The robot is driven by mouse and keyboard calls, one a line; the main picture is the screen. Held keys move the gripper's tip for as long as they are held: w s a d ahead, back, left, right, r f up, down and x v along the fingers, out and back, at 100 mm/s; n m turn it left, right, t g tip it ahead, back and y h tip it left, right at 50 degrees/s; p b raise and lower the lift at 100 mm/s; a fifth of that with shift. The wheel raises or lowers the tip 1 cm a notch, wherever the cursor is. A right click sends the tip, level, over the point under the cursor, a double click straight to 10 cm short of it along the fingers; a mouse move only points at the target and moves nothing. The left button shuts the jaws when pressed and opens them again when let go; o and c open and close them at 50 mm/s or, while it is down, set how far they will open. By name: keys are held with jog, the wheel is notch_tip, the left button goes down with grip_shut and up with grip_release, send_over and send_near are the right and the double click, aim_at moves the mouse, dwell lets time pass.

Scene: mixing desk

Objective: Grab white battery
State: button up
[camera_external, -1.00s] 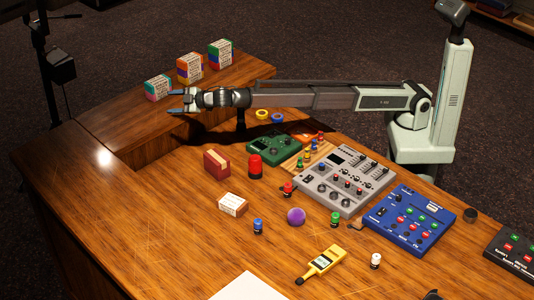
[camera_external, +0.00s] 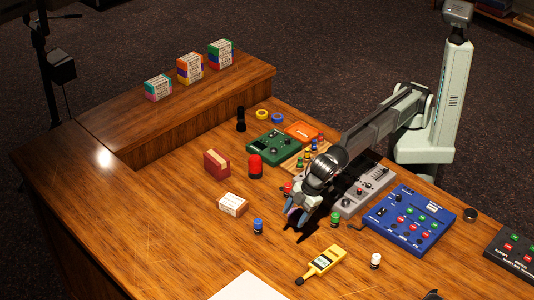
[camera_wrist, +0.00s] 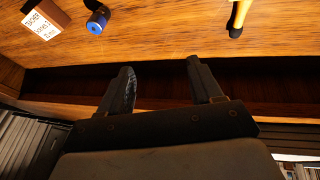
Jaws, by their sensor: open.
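The white battery (camera_external: 376,261) is a small white cylinder with a dark lower part, standing upright on the desk at the lower right of the external view. I do not see it in the wrist view. My gripper (camera_external: 297,216) is open and empty over the middle of the desk, to the left of and farther back than the white battery. Its two fingers (camera_wrist: 160,66) are spread apart in the wrist view with nothing between them.
A yellow tool (camera_external: 322,262) lies left of the white battery. Nearby stand a green battery (camera_external: 335,219), a blue battery (camera_external: 258,226) and a white-and-orange box (camera_external: 232,204). A blue control panel (camera_external: 410,218) is behind the white battery. Bare wood surrounds the battery.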

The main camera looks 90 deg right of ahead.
jog(key=s+a+f+n+g, duration=0.1)
jog(key=s+a, duration=0.2)
jog(key=s, duration=0.6)
jog(key=s+a+f+n+g, duration=0.1)
jog(key=s+a+g, duration=0.15)
jog(key=s, duration=0.55)
jog(key=n+g+h, duration=0.1)
send_over(377, 256)
notch_tip(377, 256, down, 14)
jog(key=shift+r, duration=0.15)
jog(key=shift+c, duration=0.4)
grip_shut()
jog(key=shift+r, duration=0.15)
